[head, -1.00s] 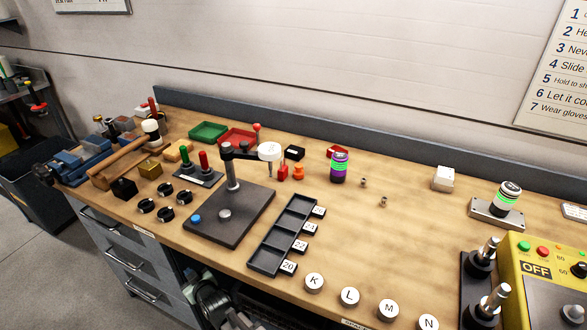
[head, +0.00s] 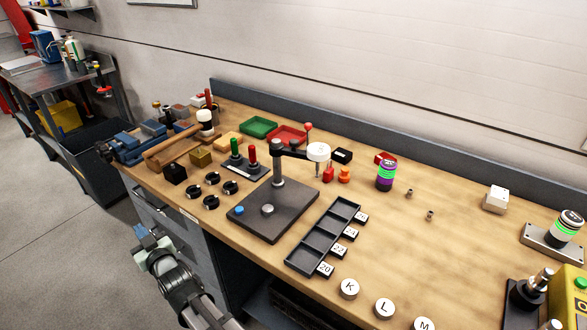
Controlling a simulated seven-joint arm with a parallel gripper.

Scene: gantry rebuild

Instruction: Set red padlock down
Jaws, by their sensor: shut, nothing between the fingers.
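A small red object (head: 328,174) that looks like the red padlock stands on the wooden bench, just right of the press stand's round white head. It is too small to make out its shackle clearly. An orange piece (head: 344,175) stands close to its right. My gripper (head: 146,240) is at the lower left, off the bench's front edge beside the drawers. It is shut and empty, well apart from the red object.
The black press stand (head: 290,213) and a black divided tray (head: 310,258) occupy the bench's middle. Red and green levers (head: 252,160) stand to the left. A purple-green cylinder (head: 386,175) stands right. Bare wood (head: 450,240) lies right of the tray.

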